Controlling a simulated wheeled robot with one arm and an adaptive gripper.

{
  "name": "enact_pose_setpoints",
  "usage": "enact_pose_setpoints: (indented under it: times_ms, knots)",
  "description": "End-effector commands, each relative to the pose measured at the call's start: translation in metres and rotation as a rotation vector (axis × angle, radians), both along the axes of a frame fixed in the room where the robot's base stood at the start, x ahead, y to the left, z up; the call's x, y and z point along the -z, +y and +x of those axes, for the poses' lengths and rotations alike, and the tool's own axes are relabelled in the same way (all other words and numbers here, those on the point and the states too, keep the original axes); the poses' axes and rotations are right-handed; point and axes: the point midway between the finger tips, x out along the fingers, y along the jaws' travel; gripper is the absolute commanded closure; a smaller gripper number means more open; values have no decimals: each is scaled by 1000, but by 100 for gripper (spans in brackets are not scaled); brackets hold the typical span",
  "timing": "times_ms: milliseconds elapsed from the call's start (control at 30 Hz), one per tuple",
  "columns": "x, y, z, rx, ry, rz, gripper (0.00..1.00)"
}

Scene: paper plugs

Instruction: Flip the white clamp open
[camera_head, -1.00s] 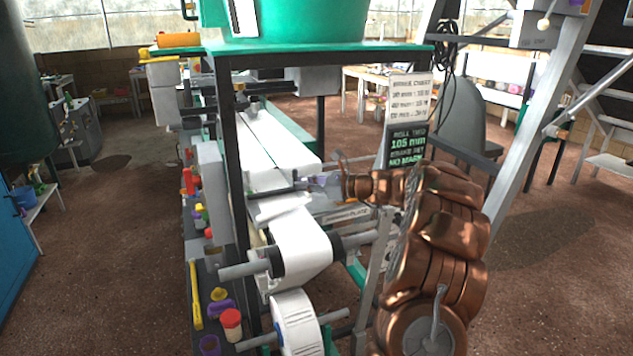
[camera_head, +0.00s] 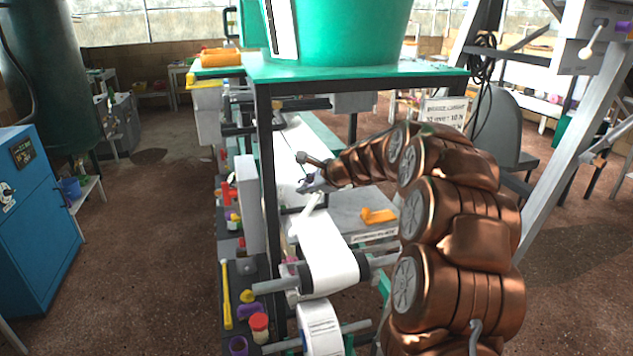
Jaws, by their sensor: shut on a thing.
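The white clamp (camera_head: 306,216) is a pale bar across the paper path of the machine. It slants up at its right end, toward my gripper. The white paper strip (camera_head: 332,262) runs over a roller just below it. My gripper (camera_head: 311,186) is at the raised end of the clamp, at the end of my copper-coloured arm. It is shut on the clamp, though the contact is small and partly hidden by the fingers.
A green table top (camera_head: 330,70) with a green tub (camera_head: 345,30) stands above the machine. A grey plate (camera_head: 352,208) carries an orange piece (camera_head: 378,216). A paper roll (camera_head: 320,328) hangs below. Coloured knobs and a yellow stick (camera_head: 227,295) line the left side.

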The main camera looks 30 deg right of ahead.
Motion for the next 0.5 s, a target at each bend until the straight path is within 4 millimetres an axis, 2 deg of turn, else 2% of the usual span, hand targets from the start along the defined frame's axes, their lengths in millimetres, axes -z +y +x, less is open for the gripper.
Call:
enact_pose_setpoints:
  times_ms: [200, 500]
  knots:
    - [-7, 13, 2, -1, 12, -80, 100]
    - [-6, 19, 3, -1, 18, -113, 100]
